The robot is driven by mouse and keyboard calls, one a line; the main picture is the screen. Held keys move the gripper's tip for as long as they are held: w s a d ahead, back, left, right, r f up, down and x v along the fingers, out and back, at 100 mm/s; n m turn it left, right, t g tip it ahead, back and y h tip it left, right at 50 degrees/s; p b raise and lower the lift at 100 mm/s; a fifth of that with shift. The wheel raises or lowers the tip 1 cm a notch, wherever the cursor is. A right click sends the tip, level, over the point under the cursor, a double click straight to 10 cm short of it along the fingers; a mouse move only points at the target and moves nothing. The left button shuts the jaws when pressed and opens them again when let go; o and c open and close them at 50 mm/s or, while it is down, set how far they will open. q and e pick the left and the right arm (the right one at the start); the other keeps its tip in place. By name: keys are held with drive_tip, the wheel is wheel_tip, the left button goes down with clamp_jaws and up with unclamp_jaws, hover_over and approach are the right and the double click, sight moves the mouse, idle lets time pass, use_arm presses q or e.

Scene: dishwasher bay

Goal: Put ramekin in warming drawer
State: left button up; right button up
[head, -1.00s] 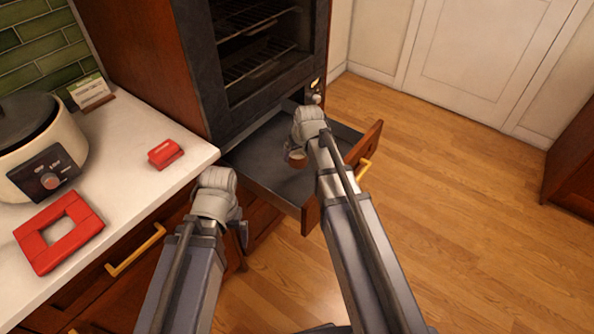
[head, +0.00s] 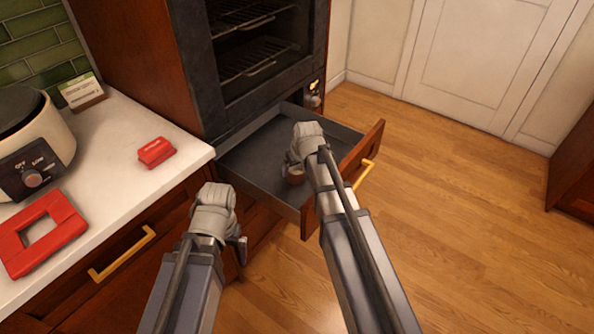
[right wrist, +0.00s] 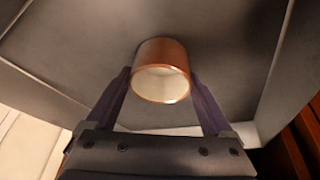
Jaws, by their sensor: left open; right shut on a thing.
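The ramekin (head: 296,179) is a small brown cup with a pale inside. In the right wrist view the ramekin (right wrist: 161,72) sits between the two fingers of my right gripper (right wrist: 161,82), which is shut on it. In the head view my right gripper (head: 294,170) is over the open warming drawer (head: 257,165), inside its walls. I cannot tell whether the ramekin touches the drawer floor. My left gripper (head: 240,248) is open and empty, low in front of the cabinet and left of the drawer. Its fingers are partly hidden.
The oven (head: 258,50) stands above the drawer. The counter (head: 110,150) at left holds a cooker (head: 38,150), a red frame-shaped object (head: 70,215), a small red block (head: 156,152) and a card (head: 82,91). The wooden floor (head: 450,200) at right is clear.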

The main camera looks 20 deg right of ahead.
drive_tip(key=shift+f, duration=0.25)
drive_tip(key=o, duration=1.2)
drive_tip(key=shift+r, duration=0.1)
drive_tip(key=shift+o, duration=0.2)
drive_tip(key=shift+r, duration=0.15)
drive_tip(key=p+v, duration=1.1)
drive_tip(key=v, duration=0.1)
